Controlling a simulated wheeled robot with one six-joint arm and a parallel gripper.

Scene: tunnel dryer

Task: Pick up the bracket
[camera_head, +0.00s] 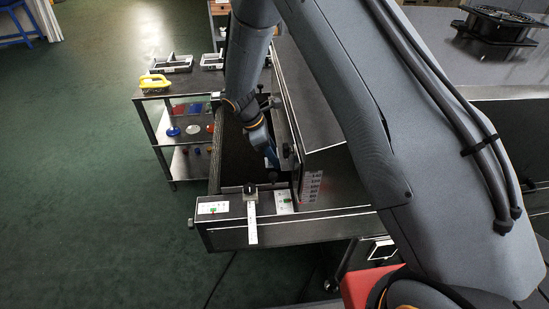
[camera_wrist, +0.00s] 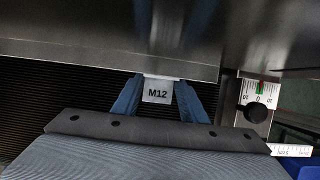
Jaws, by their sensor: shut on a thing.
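The bracket (camera_wrist: 157,91) appears to be the small pale piece marked M12 between my fingers in the wrist view. Its far part is hidden under a dark metal edge. My gripper (camera_wrist: 159,83) has two blue fingers, one on each side of this piece, and is shut on it. In the head view my gripper (camera_head: 271,157) reaches down into the dryer's narrow opening, beside the dark metal housing. The bracket cannot be made out there.
The dryer's dark belt (camera_head: 229,158) runs beside the housing (camera_head: 310,125). A ruler arm with a black knob (camera_head: 251,215) crosses the front frame. At left stands a shelf (camera_head: 183,160) with small parts and a yellow tool (camera_head: 154,82) on top. Green floor is open farther left.

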